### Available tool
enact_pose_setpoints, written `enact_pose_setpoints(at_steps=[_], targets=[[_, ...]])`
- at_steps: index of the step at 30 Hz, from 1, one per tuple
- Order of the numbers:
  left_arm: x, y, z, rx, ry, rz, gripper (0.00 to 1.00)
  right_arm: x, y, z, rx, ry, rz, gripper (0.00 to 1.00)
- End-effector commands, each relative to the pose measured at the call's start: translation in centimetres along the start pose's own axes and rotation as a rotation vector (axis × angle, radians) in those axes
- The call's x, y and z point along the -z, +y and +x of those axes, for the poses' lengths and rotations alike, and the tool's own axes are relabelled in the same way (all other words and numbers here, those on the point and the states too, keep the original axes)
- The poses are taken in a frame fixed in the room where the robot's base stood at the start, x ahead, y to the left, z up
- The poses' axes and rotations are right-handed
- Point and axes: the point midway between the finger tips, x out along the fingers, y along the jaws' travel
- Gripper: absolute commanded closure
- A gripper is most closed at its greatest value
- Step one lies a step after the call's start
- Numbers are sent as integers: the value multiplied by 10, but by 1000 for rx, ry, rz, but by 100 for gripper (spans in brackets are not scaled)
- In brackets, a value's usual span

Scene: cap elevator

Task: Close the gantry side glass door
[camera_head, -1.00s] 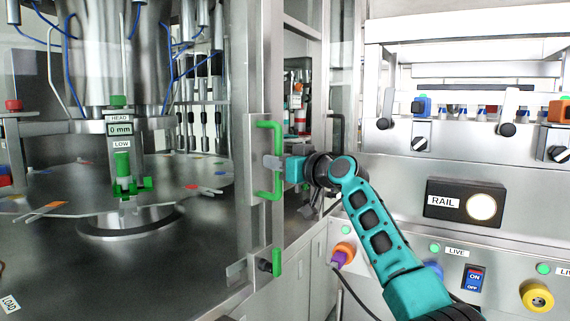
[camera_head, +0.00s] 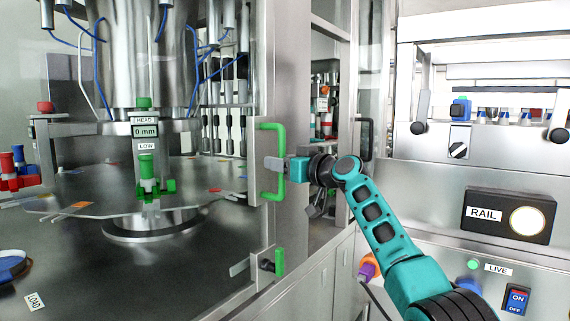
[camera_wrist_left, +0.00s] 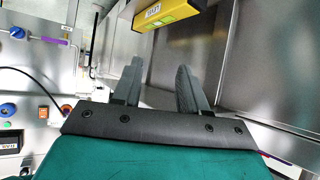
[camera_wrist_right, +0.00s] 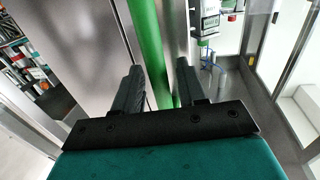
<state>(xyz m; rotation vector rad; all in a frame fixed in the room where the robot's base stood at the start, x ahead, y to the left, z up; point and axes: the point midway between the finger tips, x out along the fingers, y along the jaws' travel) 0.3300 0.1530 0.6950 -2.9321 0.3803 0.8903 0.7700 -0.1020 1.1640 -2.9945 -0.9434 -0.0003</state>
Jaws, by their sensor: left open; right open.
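The glass door's metal frame (camera_head: 262,110) stands upright in the middle of the head view, with a green D-shaped handle (camera_head: 279,186) on it. A smaller green latch handle (camera_head: 279,262) is near the frame's foot. My right gripper (camera_head: 273,165) is at the green handle's bar. In the right wrist view my right gripper (camera_wrist_right: 163,88) is open, and the green handle (camera_wrist_right: 147,45) runs between its fingers. My left gripper (camera_wrist_left: 158,78) is open and empty in the left wrist view, and it is out of the head view.
Behind the frame is an opening into a cabinet with bottles (camera_head: 326,110). At the right are a RAIL lamp box (camera_head: 508,215) and a panel with an on/off switch (camera_head: 516,298). At the left is a round turntable (camera_head: 110,190). A yellow box (camera_wrist_left: 163,12) shows in the left wrist view.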

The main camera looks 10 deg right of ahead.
Motion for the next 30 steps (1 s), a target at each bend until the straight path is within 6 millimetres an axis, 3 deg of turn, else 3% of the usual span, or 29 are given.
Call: enact_pose_setpoints(at_steps=[11,30], targets=[[-7,1,-2,-1,-13,-3,57,-1,1,-25,-2,0,-4,59],[0,0,2,0,2,-3,57,-1,1,-115,-2,-1,-1,59]])
